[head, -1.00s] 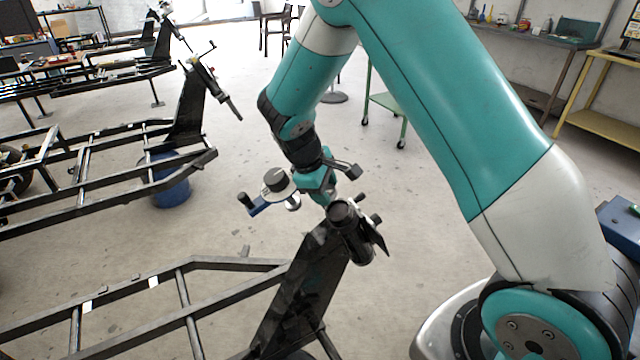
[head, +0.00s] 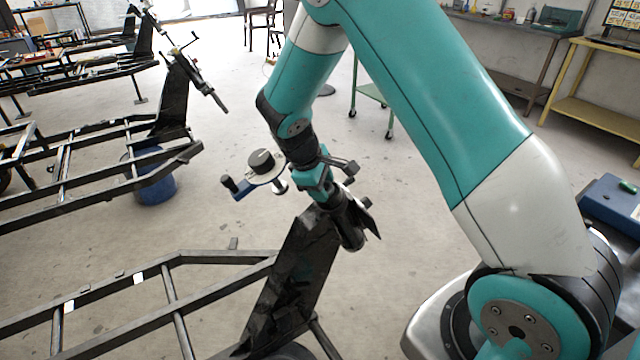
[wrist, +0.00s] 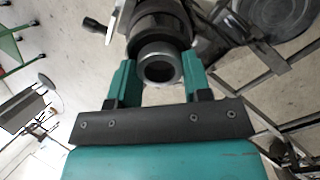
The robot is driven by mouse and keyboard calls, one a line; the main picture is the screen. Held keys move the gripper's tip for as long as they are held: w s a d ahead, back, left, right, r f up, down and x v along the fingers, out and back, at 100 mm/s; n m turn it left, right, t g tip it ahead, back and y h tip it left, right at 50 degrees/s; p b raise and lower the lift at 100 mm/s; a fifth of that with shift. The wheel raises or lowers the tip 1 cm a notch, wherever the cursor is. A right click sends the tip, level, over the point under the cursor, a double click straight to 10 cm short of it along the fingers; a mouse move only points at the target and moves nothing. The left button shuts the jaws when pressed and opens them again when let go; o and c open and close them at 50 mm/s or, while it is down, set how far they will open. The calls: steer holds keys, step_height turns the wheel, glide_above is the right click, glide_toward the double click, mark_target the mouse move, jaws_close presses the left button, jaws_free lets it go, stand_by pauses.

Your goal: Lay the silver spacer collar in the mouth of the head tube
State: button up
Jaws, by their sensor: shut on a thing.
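My gripper (wrist: 160,72) is shut on the silver spacer collar (wrist: 160,84), a short ring held between two teal fingers in the wrist view. The black head tube (wrist: 161,27) is right beyond the collar, roughly in line with it. In the head view my gripper (head: 323,192) is at the upper end of the tilted head tube (head: 349,232), which tops the black frame upright. The collar is hidden there, and the tube's mouth is covered by my gripper. I cannot tell whether the collar touches the tube or sits inside its mouth.
The frame's rails (head: 130,330) run to the lower left. A second black frame (head: 172,110) with a blue bucket (head: 157,187) stands behind. A green cart (head: 372,93) and a yellow table (head: 600,112) are at the back.

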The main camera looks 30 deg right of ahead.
steer(key=o, duration=1)
steer(key=v, duration=1.7)
steer(key=s+a+r+y, duration=0.1)
steer(key=s+a+y, duration=0.2)
steer(key=s, duration=0.6)
steer(key=s+a+r+y, duration=0.2)
steer(key=s+a, duration=0.3)
steer(key=s, duration=0.4)
steer(key=s+a+r+y, duration=0.1)
steer(key=s+a+y, duration=0.2)
steer(key=s, duration=0.6)
steer(key=shift+a+r+m+y, duration=0.3)
steer(key=shift+a+r+y, duration=0.1)
steer(key=shift+a, duration=0.2)
